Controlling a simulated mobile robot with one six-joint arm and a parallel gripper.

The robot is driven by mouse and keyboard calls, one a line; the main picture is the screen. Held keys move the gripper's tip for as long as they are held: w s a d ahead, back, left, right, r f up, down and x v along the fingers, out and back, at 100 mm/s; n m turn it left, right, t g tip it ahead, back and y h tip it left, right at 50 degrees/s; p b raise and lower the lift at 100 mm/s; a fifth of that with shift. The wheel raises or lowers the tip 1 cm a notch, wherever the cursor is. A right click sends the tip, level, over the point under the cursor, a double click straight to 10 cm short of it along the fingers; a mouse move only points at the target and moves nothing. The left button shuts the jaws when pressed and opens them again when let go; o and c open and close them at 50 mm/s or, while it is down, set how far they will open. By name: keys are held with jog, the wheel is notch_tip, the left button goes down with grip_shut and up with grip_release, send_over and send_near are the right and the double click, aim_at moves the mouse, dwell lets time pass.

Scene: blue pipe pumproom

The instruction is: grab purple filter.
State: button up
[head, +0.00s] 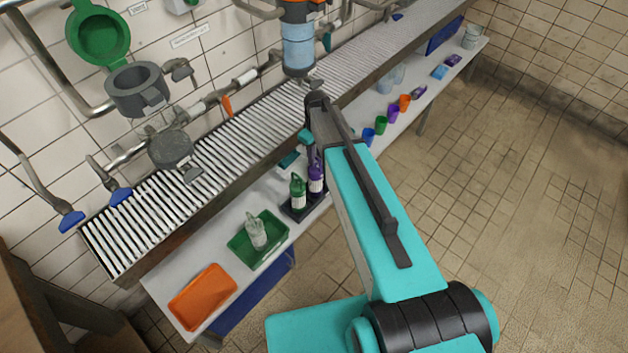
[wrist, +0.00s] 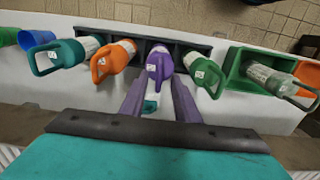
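The purple filter (wrist: 159,64) stands in a dark rack (wrist: 135,32) between an orange filter (wrist: 112,62) and a green filter (wrist: 204,70). A teal filter (wrist: 66,54) is at the rack's left end. In the wrist view, my gripper (wrist: 157,88) has its two fingers spread apart, with the purple filter just ahead of and between their tips. I cannot tell whether they touch it. The purple filter (head: 316,176) also shows in the head view beside the green one (head: 298,187). My arm partly hides the rack there.
A green tray (head: 241,246) with a clear bottle (head: 256,231) and an orange tray (head: 203,297) lie on the lower shelf. Several coloured cups (head: 380,125) stand further along. The slatted conveyor (head: 235,145) runs above and behind the shelf. The tiled floor (head: 510,200) is open at right.

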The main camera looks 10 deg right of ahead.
aim_at(315, 175)
jog(key=shift+f, duration=1.25)
jog(key=shift+c, duration=0.5)
grip_shut()
dwell(0.4)
